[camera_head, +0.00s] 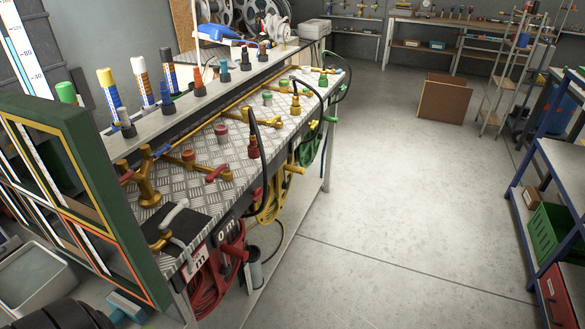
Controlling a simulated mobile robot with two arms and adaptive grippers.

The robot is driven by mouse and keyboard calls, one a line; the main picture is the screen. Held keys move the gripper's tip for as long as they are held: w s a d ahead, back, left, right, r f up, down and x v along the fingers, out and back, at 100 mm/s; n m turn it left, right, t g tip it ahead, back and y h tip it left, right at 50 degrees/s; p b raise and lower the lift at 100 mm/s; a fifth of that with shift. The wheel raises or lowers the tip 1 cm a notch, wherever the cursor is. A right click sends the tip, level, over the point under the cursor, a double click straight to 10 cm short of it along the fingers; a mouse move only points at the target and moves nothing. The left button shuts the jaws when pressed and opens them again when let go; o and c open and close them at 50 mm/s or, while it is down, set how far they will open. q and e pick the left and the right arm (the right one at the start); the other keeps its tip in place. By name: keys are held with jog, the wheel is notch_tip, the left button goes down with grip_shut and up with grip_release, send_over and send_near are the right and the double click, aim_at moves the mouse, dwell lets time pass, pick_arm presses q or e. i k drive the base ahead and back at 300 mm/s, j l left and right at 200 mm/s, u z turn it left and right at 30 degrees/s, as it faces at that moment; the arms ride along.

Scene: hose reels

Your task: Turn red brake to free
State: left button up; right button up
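A red hose reel (206,284) hangs under the near end of the long metal workbench (196,180). A red part (238,250) sticks out beside this reel, and I cannot tell whether it is the brake. Small plates with letters sit on the bench front above the reel. A red lever handle (219,173) lies on a brass fitting on the bench top. I see no clear "free" mark. Neither gripper shows. A dark rounded shape at the bottom left corner is too cut off to identify.
A green frame (112,213) stands at the bench's near left end. A yellow hose (270,203) and a green hose (309,145) hang farther along. A blue shelf rack with a green crate (553,236) stands right. The concrete floor (400,210) between is clear.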

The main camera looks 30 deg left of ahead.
aim_at(257, 193)
jog(key=i, duration=2)
jog(key=i+u, duration=0.4)
jog(key=i+l+u, duration=0.15)
jog(key=u, duration=0.25)
jog(key=i+l+u, duration=0.25)
jog(key=u, duration=0.15)
jog(key=i, duration=0.05)
